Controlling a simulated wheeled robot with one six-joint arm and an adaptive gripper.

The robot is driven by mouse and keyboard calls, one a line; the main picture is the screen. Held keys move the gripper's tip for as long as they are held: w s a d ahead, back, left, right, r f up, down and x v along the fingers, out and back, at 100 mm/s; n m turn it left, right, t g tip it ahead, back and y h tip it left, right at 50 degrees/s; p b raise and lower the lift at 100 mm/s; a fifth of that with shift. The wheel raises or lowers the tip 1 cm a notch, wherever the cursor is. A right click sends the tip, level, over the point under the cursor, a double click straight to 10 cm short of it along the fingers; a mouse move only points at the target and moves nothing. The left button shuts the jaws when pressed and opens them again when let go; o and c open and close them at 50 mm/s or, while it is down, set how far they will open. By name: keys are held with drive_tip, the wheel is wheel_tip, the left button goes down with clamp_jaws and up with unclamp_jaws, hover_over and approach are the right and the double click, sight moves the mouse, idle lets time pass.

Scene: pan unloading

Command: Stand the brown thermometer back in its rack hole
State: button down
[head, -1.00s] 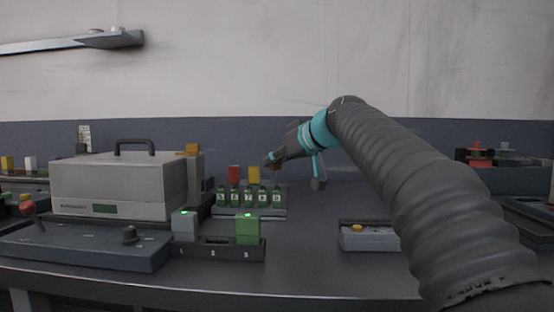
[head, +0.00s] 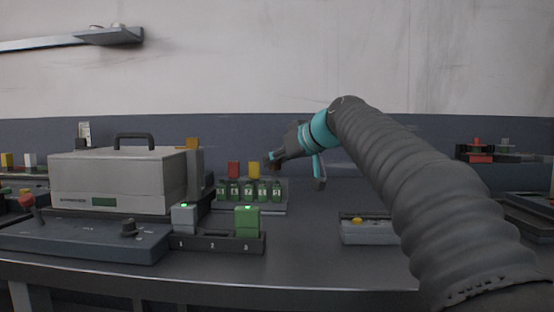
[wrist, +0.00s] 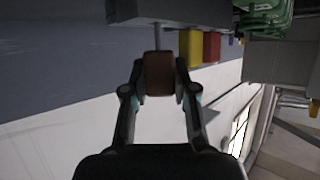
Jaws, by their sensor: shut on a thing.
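My gripper (head: 273,161) is above the right end of the grey rack (head: 250,210) in the head view. It is shut on the brown thermometer's block-shaped head (wrist: 159,74), which sits between the fingertips in the wrist view. The thermometer's thin grey stem (wrist: 157,36) runs from the head towards the rack's edge (wrist: 175,14). I cannot tell whether its tip is in a hole. In the head view the brown head (head: 276,166) is small and dark, partly hidden by the fingers. Yellow (head: 254,169) and red (head: 233,169) thermometers stand to its left in the rack.
A pale instrument box (head: 118,180) with a handle is to the left. A dark holder (head: 215,246) with grey and green blocks is in front.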

drive_tip(key=shift+f+b, duration=0.9)
drive_tip(key=shift+f, duration=0.1)
idle(0.7)
drive_tip(key=c, duration=0.8)
unclamp_jaws()
drive_tip(key=shift+c, duration=0.2)
drive_tip(key=v, duration=1.2)
drive_tip(key=shift+s, duration=0.1)
